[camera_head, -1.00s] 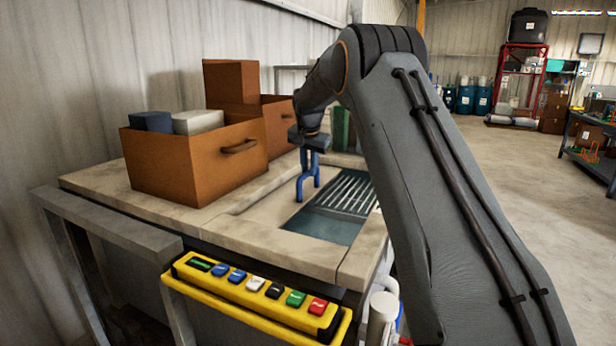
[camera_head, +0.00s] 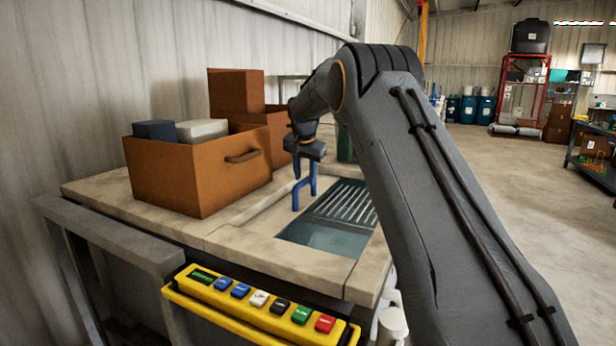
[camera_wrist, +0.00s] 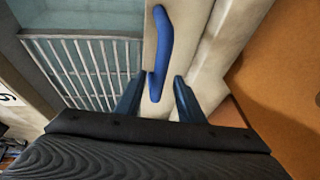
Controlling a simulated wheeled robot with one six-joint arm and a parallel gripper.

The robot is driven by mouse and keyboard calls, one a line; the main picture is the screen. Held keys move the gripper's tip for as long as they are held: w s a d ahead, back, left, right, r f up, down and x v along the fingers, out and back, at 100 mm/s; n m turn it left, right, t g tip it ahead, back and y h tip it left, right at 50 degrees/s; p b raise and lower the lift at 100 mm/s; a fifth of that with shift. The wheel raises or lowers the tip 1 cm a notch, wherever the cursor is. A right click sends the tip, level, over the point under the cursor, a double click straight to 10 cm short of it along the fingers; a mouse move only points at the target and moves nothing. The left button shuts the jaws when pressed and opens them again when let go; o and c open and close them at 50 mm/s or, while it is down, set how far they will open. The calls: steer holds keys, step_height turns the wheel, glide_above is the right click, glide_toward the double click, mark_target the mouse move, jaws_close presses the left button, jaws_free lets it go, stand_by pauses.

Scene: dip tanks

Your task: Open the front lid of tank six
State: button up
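The tank (camera_head: 330,262) has a pale stone-coloured top with an opening showing teal liquid and a metal grating (camera_head: 345,200). Beside the opening is a pale lid strip with a blue handle bar (camera_wrist: 163,45), seen in the wrist view. My gripper (camera_head: 304,203) points down over this strip, left of the grating. In the wrist view its dark fingers (camera_wrist: 157,92) stand apart, one on each side of the handle's near end. A gap shows between fingers and handle; contact cannot be told.
An orange-brown crate (camera_head: 185,180) with blue and grey blocks sits on the top to the left, with another box (camera_head: 236,92) behind. A yellow button panel (camera_head: 258,306) is on the front.

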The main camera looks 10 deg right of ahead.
steer(key=b+v, duration=0.2)
steer(key=v, duration=0.5)
steer(key=shift+s+r, duration=0.2)
steer(key=shift+r, duration=0.1)
steer(key=shift+a, duration=0.1)
